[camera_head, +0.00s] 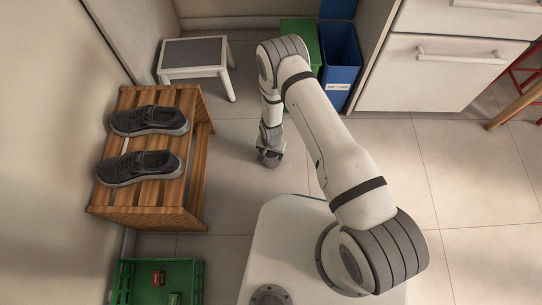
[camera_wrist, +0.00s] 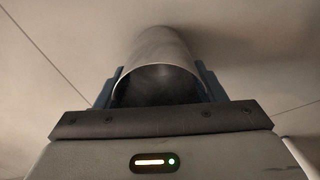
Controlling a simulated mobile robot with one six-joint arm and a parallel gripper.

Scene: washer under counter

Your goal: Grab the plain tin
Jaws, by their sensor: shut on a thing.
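The plain tin (camera_wrist: 160,52) is a bare grey metal cylinder with no label. In the wrist view it sits between the two blue-grey fingers of my gripper (camera_wrist: 158,88), which press on its sides. Its near round end faces the camera. In the head view my gripper (camera_head: 270,157) points down over the tiled floor, right of the wooden rack. The tin is hard to make out there, and I cannot tell whether it touches the floor.
A slatted wooden rack (camera_head: 197,170) with two dark shoes (camera_head: 140,167) stands left. A green crate (camera_head: 192,270) with small red and green items is at lower left. A step stool (camera_head: 193,57), green bin (camera_head: 299,32) and blue bin (camera_head: 340,65) stand behind. Floor tiles (camera_head: 240,215) around are clear.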

